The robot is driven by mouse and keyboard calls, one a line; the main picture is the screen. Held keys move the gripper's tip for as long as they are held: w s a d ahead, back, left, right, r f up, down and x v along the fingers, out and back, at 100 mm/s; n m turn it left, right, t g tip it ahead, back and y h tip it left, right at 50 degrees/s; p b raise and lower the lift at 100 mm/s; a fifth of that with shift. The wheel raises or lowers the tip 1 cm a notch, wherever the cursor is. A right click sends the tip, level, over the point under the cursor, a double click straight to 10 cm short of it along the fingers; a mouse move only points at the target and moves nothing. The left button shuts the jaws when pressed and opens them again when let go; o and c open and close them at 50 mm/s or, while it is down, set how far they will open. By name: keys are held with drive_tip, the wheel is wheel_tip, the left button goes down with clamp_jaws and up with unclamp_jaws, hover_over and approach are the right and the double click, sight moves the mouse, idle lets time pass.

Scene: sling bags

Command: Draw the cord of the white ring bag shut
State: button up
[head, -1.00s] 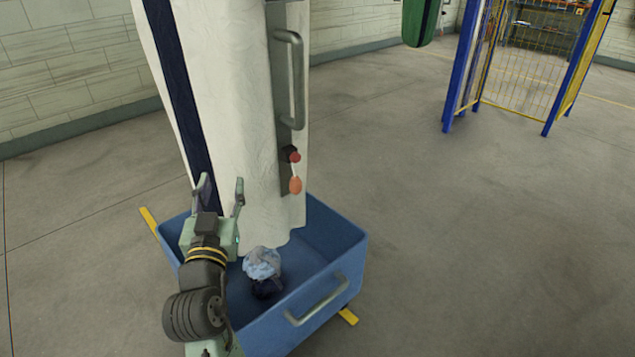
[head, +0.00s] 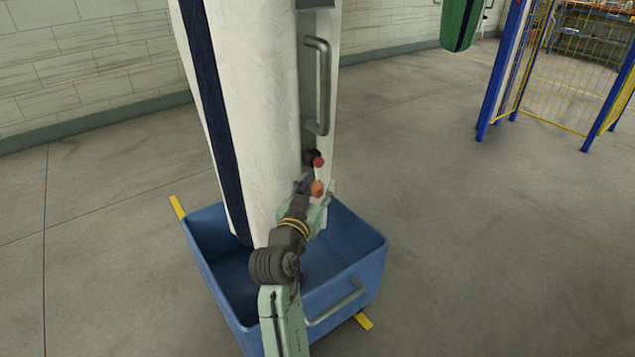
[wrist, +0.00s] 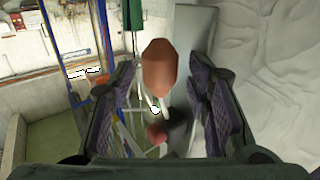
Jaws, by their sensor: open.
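The white bag (head: 256,110) with a dark stripe hangs upright, its lower end over a blue bin. In the head view an orange knob (head: 317,188) hangs at its right side, just below a red ball (head: 318,162) by a dark block. My gripper (head: 313,197) is open at the orange knob. In the wrist view the knob (wrist: 160,67) shows between the open fingers of my gripper (wrist: 161,85), with no finger clearly touching it. The red ball (wrist: 156,133) shows lower down. My arm hides part of the bag's bottom opening. I cannot make out a ring.
The blue bin (head: 368,262) stands on the floor below the bag. A grey bar handle (head: 317,85) is on the bag's side, above the knob. The floor (head: 440,220) at right is clear.

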drive_tip(key=shift+w+d, duration=0.15)
drive_tip(key=shift+w, duration=0.2)
drive_tip(key=shift+c, duration=0.5)
clamp_jaws()
